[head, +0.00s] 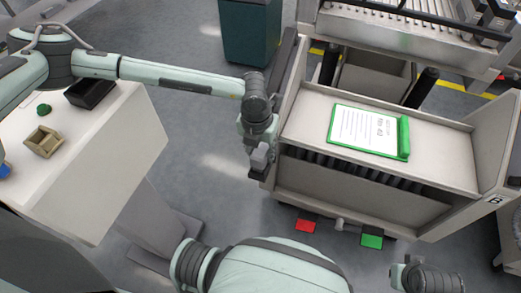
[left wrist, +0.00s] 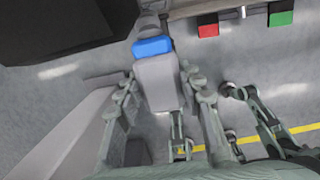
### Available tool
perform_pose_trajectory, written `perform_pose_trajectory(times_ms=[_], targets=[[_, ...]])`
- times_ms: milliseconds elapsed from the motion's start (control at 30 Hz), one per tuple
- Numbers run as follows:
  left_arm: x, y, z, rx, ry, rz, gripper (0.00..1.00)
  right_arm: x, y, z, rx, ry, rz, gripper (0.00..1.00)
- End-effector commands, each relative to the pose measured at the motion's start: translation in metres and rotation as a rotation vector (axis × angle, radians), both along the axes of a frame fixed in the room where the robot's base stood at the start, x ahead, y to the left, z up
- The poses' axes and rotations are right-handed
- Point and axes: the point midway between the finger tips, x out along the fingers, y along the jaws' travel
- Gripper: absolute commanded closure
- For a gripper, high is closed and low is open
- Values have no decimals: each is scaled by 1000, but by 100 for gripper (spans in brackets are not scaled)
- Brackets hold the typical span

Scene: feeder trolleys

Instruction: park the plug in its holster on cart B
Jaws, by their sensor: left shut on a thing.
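Cart B (head: 298,128) stands at right in the head view, with its B label (head: 494,199) on the near right corner. My left gripper (head: 262,160) hangs beside the cart's left side panel. It is shut on the plug, a grey block with a blue band (left wrist: 158,80), seen between the fingers in the left wrist view. The plug's dark nose points towards the cart's edge at the top of that view. In the head view the gripper mostly hides the plug. I cannot make out the holster clearly. My right gripper is not clearly in view.
A green-framed sheet (head: 365,130) lies on the cart's top. A red pedal (head: 306,226) and a green pedal (head: 372,241) sit low at its front. A white table (head: 110,165) with small boxes stands at left. Clear floor lies between table and cart.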

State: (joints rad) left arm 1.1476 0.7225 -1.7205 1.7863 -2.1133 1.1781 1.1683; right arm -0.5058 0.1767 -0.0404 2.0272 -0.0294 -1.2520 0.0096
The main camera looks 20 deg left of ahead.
Motion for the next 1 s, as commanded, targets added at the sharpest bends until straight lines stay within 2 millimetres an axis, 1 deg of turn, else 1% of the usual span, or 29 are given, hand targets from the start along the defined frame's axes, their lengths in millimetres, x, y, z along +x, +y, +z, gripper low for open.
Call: perform_pose_trajectory(times_ms=[433,1000], targets=[[0,0,0,-1,-1,0,100,-1,0,-1,0,2,1,100],[0,0,-8,-1,-1,0,100,0,0,-8,0,1,0,100]])
